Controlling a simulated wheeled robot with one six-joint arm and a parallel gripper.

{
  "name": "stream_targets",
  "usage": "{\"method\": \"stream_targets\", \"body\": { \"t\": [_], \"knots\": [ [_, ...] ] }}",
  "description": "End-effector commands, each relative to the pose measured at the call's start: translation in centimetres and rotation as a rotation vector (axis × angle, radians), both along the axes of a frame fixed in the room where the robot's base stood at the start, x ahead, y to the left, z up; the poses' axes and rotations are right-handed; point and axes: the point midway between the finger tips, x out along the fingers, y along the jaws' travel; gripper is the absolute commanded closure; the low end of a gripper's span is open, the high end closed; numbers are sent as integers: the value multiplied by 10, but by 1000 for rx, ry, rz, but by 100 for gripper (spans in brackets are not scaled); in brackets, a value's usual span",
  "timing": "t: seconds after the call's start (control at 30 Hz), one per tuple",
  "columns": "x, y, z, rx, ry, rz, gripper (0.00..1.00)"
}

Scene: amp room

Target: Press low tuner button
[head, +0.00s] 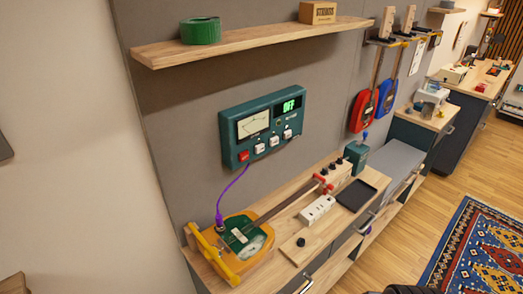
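The teal tuner box (262,124) is fixed to the grey wall panel below the shelf. It has a dial with a needle (253,124) at left and a green display reading OFF (291,105) at right. Along its lower front is a red button (244,156), then white buttons: a left one (260,148), a middle one (274,141) and a right one (288,134). Their labels are too small to read, so I cannot tell which is the low one. My gripper is not visible in the head view.
A purple cable runs from the tuner to a yellow-and-green instrument (240,243) on the wooden counter (289,249). A wooden shelf (250,43) juts out above the tuner. A black tray (356,196) lies further right.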

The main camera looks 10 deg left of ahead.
Motion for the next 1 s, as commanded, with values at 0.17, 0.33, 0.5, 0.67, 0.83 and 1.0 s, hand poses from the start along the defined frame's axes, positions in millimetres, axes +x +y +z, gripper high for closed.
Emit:
{"method": "stream_targets", "body": {
  "t": [0.17,0.33,0.5,0.67,0.83,1.0],
  "knots": [
    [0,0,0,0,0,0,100],
    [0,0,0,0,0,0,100],
    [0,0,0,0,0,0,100],
    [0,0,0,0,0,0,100],
    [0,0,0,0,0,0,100],
    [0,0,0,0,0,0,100]
  ]
}}
